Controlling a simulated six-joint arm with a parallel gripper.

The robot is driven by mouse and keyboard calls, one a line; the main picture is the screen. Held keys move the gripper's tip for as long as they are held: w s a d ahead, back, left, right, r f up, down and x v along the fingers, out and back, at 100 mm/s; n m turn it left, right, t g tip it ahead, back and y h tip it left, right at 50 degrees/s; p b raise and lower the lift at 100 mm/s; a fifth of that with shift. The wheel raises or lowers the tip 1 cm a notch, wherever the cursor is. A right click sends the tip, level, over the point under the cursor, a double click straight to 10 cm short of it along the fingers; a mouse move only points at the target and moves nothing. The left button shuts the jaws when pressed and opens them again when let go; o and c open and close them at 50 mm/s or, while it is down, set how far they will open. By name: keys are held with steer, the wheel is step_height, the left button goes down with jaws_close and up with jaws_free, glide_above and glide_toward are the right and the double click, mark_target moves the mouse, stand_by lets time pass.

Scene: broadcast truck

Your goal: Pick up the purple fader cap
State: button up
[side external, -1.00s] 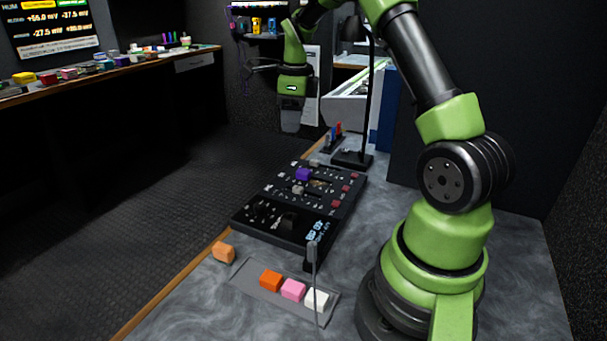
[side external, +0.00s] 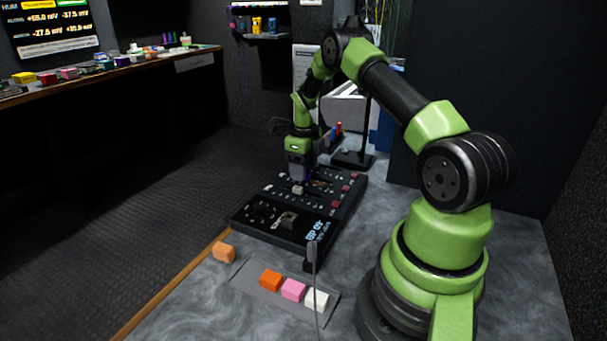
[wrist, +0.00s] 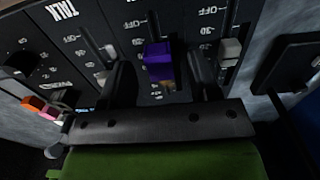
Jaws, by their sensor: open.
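The purple fader cap (wrist: 158,58) sits on the black mixing panel (wrist: 105,18). In the wrist view it lies between the two fingers of my gripper (wrist: 161,75), which is open, with a gap visible on each side of the cap. In the side view my gripper (side external: 302,172) is low over the far part of the panel (side external: 262,228), fingers pointing down. There the cap is mostly hidden by the gripper, with only a trace of purple showing.
A grey tray (side external: 250,294) in front holds orange (side external: 270,280), pink (side external: 293,290) and white (side external: 317,300) caps. A light orange cap (side external: 223,252) lies beside it. A grey fader cap (wrist: 230,50) is right of the fingers. A black lamp base (side external: 352,160) stands behind the panel.

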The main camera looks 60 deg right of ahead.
steer(key=shift+f, duration=0.4)
steer(key=c, duration=1)
steer(key=shift+r, duration=0.2)
